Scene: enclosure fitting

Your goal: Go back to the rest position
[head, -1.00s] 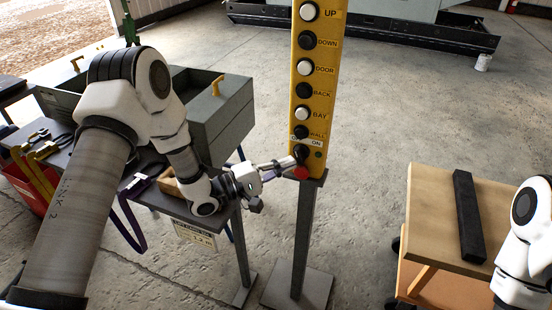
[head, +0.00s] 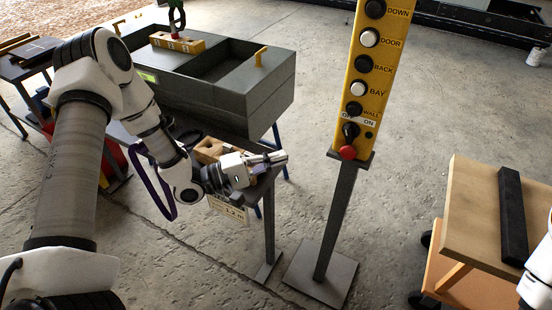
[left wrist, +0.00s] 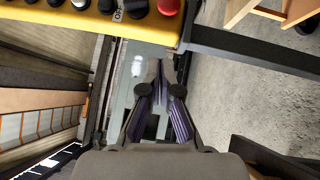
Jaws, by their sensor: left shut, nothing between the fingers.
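My left gripper (head: 278,158) is shut and empty in the head view, left of the yellow control panel (head: 362,75) and apart from it. The panel stands on a grey post and carries several black and white buttons, a black ON switch (head: 350,131) and a red button (head: 347,153) at its foot. In the left wrist view my left gripper (left wrist: 160,88) shows dark and purple fingers, with the panel's yellow edge (left wrist: 120,28) and red button (left wrist: 168,7) at the top. My right gripper is out of view; only part of my right arm shows at the right edge.
A grey two-part bin (head: 240,100) and a dark table with a wooden block (head: 208,150) lie close behind my left arm. The panel's post (head: 335,220) stands right of the gripper. A wooden cart (head: 470,205) with a black bar (head: 512,215) is at right. Bare floor lies between.

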